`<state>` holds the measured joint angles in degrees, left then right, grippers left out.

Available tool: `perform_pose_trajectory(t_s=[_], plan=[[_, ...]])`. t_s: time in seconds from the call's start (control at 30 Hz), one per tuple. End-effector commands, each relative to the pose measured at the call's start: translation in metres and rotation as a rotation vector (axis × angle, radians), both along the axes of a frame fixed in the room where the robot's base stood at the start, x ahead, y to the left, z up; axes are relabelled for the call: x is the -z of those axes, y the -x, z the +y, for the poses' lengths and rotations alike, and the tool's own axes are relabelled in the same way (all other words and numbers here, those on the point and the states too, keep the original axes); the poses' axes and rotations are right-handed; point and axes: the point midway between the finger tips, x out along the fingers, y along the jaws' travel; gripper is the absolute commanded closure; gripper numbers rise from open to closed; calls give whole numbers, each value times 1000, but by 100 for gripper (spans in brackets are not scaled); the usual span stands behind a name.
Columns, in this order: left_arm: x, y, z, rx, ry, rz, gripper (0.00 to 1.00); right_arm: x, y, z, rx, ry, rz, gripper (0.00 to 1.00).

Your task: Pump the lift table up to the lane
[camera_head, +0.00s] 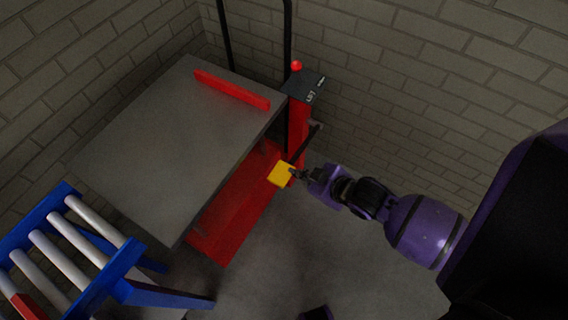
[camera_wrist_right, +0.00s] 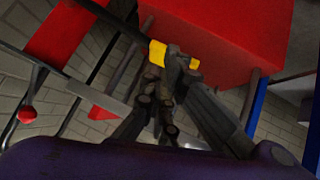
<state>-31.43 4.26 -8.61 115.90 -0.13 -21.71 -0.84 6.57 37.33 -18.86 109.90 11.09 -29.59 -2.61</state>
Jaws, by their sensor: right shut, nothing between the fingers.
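The lift table has a grey top (camera_head: 165,140) and a red base (camera_head: 232,212) below it. A red post (camera_head: 298,125) stands at its right end, with a dark labelled box (camera_head: 304,85) and a red knob (camera_head: 296,65) on top. A yellow pedal (camera_head: 281,174) sits at the end of a dark lever beside the base. My right gripper (camera_head: 297,175) is shut and empty, right at the pedal's edge. In the right wrist view the fingertips (camera_wrist_right: 172,62) overlap the yellow pedal (camera_wrist_right: 157,52); contact is unclear.
A blue roller lane (camera_head: 80,245) with pale rollers stands at the lower left, close to the table top. A red bar (camera_head: 231,89) lies along the top's far edge. Brick walls close off the back. The floor below the pedal is clear.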

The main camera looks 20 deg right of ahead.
Motion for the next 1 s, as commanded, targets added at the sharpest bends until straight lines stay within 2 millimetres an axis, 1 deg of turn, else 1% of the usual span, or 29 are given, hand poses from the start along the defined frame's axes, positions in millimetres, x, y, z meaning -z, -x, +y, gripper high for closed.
perform_pose_trajectory(t_s=[0.03, 0.1, 0.2, 0.3, 0.4, 0.5, 0.6, 0.87, 1.0], plan=[[0, 0, 0, 0, 0, 1, 100, -18, -7, -8, -6, -24, 15, 100], [1, 0, 0, 0, 0, 0, 100, -38, -12, -12, -12, -69, 49, 100], [0, 0, 0, 1, -1, -1, 100, -64, -14, -13, -25, -123, 100, 100], [0, -1, 0, 1, 0, -3, 100, -83, -12, -12, -40, -162, 144, 100], [-1, -2, 0, 1, 0, -5, 100, -95, -10, -9, -52, -187, 176, 100], [-2, -2, 0, 1, 0, -6, 100, -101, -9, -7, -58, -200, 193, 100], [-1, -2, 0, 1, 0, -6, 100, -103, -8, -7, -59, -203, 197, 100], [-1, -2, 0, 1, 0, -5, 100, -102, -9, -7, -58, -204, 196, 100], [1, -1, 0, 1, -1, -2, 100, -95, -14, -3, -57, -206, 196, 100]])
